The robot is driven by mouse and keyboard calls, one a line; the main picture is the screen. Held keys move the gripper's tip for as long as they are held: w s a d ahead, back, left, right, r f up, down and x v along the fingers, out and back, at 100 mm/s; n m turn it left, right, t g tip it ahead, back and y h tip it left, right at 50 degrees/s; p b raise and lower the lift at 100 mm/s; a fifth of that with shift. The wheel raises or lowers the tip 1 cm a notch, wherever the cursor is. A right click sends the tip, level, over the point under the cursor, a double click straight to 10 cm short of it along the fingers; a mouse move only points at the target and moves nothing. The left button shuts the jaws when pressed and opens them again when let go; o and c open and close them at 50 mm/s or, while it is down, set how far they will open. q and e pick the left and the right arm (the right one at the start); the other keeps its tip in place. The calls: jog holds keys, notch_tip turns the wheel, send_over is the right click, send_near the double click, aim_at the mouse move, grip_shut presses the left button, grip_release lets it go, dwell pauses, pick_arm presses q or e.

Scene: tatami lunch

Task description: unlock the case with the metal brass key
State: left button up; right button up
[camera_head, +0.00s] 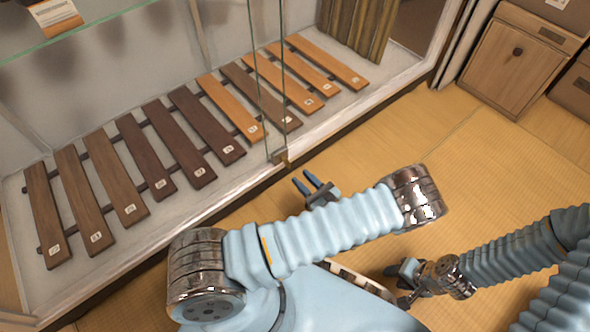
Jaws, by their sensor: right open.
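The glass case (340,128) spans the upper left, with a pale floor and clear panes. A small brass lock (281,160) sits on its front edge where the panes meet. My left gripper (303,178) is just below and right of the lock, apart from it. Its two dark blue fingers are spread, with a gap between them and nothing visible in it. My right gripper (402,284) is open, low over the floor at lower right, partly dark and hard to make out. I cannot see the brass key; my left arm hides part of the floor.
Several wooden bars (180,140) lie in a row inside the case. A wooden cabinet (515,62) stands at upper right. A pale strip with dark marks (360,281) shows partly behind my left arm. Tatami floor (480,150) is clear at right.

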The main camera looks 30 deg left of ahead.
pick_arm(q)
jog(key=v, duration=0.8)
jog(key=shift+d, duration=0.15)
